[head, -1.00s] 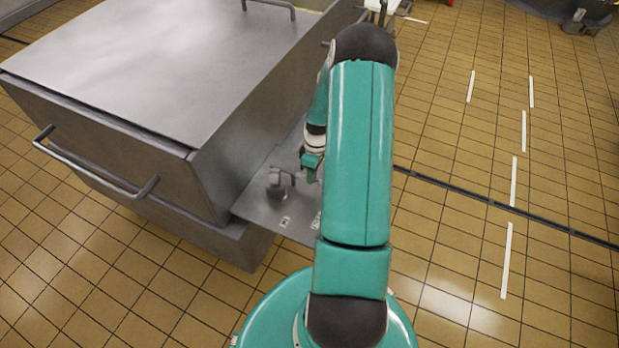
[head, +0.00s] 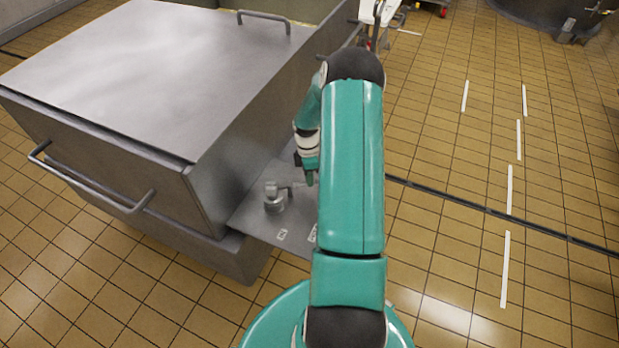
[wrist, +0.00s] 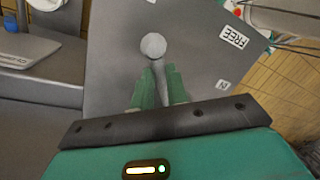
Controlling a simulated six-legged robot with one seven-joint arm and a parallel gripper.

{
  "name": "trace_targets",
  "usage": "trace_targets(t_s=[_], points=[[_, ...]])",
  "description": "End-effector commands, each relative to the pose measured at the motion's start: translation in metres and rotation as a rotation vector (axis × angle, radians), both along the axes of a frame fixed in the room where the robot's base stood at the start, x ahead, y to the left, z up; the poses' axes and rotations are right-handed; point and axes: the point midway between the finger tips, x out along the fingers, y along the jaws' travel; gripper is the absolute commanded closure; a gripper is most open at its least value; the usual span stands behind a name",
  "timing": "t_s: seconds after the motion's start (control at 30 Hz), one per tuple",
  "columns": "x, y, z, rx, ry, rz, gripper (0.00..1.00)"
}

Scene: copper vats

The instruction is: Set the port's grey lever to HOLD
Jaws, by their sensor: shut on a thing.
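The grey lever (head: 275,200) has a round hub and a short handle pointing right, on a flat grey plate (head: 255,219) beside the large metal vat. My gripper (head: 309,180) is at the handle's outer end, partly hidden by my arm. In the wrist view, the lever's round hub (wrist: 153,46) lies just beyond my fingertips. My two green fingers (wrist: 158,80) are shut on the handle between them. A FREE label (wrist: 234,37) is on the plate to the right, with a small N label (wrist: 222,84) below it. I cannot read a HOLD label.
The metal vat (head: 150,80) with its flat lid stands left of the plate. A bar handle (head: 90,180) sticks out of its front. Tiled floor (head: 440,240) with white dashes and a dark drain line is open to the right.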

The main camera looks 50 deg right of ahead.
Motion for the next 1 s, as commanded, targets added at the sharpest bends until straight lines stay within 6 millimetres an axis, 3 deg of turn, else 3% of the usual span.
trace_targets(t_s=[0.33,0.37,0.47,0.8,1.0], points=[[0.002,-0.001,0.001,-0.004,-0.005,0.007,1.0],[0.002,-0.001,0.001,-0.004,-0.005,0.007,0.83],[0.002,-0.001,0.001,-0.004,-0.005,0.007,0.63],[0.002,-0.001,0.003,-0.003,-0.002,0.005,0.63],[0.006,-0.004,0.028,-0.004,-0.004,0.005,0.63]])
